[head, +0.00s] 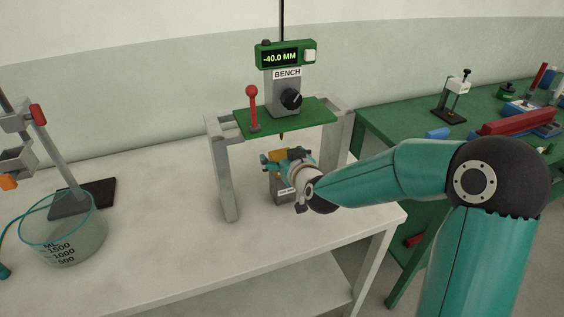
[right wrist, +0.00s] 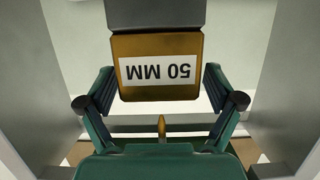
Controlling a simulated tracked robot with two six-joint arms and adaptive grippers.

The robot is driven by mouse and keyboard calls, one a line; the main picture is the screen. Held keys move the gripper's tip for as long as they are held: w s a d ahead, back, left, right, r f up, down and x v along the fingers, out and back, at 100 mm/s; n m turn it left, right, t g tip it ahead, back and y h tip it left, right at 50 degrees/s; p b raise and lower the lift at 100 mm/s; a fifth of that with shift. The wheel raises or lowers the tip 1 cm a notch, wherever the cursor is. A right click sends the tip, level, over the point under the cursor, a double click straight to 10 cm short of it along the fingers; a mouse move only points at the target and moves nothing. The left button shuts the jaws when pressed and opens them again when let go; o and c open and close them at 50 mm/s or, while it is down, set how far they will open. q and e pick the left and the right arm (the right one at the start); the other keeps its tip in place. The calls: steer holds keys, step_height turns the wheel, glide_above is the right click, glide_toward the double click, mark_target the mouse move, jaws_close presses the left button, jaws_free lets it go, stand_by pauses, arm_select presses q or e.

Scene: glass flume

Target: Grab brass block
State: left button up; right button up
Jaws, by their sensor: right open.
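The brass block (head: 278,156) sits on a grey labelled block (head: 281,189) under the bench gauge. In the right wrist view the brass block (right wrist: 160,45) shows upside down with a white "50 MM" label facing the camera. My right gripper (head: 276,162) is at the block and partly covers it in the head view. In the right wrist view the right gripper (right wrist: 158,84) is open, one finger on each side of the block, with narrow gaps showing. I cannot tell how far the fingers reach along it. My left gripper is not in view.
The gauge's green plate (head: 285,117) stands on grey legs around the block, its brass tip (right wrist: 162,127) close above. A glass beaker (head: 64,231) and clamp stand (head: 62,165) are at left. The white table (head: 160,235) is clear between. A green bench (head: 420,130) stands right.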

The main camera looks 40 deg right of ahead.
jaws_close()
steer(key=shift+r, duration=0.2)
stand_by(0.3)
steer(key=shift+r, duration=0.15)
